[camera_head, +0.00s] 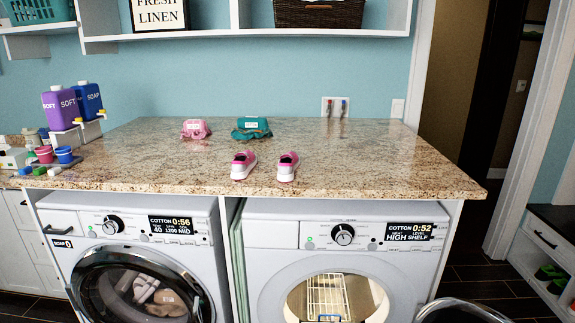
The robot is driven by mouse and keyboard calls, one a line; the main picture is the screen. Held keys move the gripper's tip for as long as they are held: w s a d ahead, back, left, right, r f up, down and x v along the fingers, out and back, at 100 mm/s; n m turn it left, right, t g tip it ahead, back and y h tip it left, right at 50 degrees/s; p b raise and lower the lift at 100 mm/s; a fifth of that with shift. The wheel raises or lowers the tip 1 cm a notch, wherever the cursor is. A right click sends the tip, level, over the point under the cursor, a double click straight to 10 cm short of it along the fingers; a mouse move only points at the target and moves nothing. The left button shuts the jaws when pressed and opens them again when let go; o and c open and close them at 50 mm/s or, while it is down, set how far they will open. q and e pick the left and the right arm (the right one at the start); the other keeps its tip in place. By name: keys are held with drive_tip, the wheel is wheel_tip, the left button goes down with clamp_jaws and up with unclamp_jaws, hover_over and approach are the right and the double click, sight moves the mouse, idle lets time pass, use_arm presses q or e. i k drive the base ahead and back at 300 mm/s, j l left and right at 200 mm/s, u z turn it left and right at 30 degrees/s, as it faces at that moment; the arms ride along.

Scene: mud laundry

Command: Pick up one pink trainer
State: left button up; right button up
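Two pink trainers with white soles stand side by side near the front edge of the granite counter (380,165). The left pink trainer (243,166) and the right pink trainer (287,167) are a small gap apart. Both are upright on the counter, with nothing touching them. Neither of my grippers shows in the head view.
Behind the trainers lie a pink cloth bundle (195,129) and a teal one (251,128). Purple (60,107) and blue (89,99) bottles and small cups (64,154) crowd the counter's left end. Its right part is clear. Two front-loading machines stand below.

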sight(289, 162)
drive_tip(key=i+j+z, duration=0.15)
drive_tip(key=i+j, duration=0.85)
drive_tip(key=j, duration=0.1)
